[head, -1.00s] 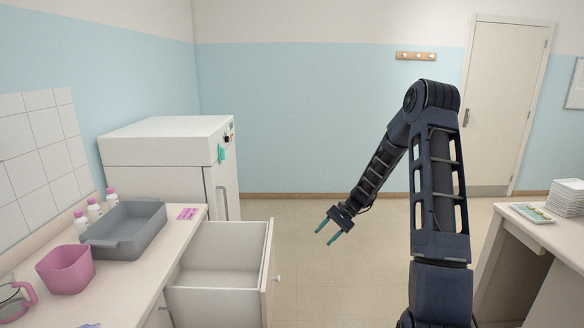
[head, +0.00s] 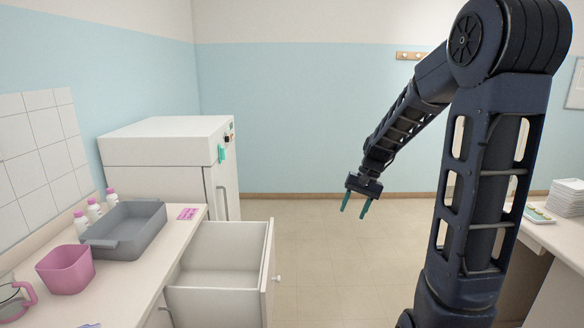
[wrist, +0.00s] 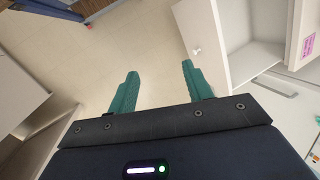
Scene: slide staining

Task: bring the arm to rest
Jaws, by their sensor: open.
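My gripper (head: 355,205) is open and empty, its two teal fingers pointing down over bare floor. It hangs to the right of the open drawer (head: 222,268) and touches nothing. In the wrist view my gripper (wrist: 158,85) shows its fingers spread apart, with only floor between them.
The left counter (head: 140,272) holds a grey tray (head: 125,245), a pink container (head: 66,270) and several pink-capped bottles. A white cabinet (head: 170,150) stands behind. The right counter (head: 540,236) carries stacked white plates (head: 565,200). Floor (head: 330,275) between is clear.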

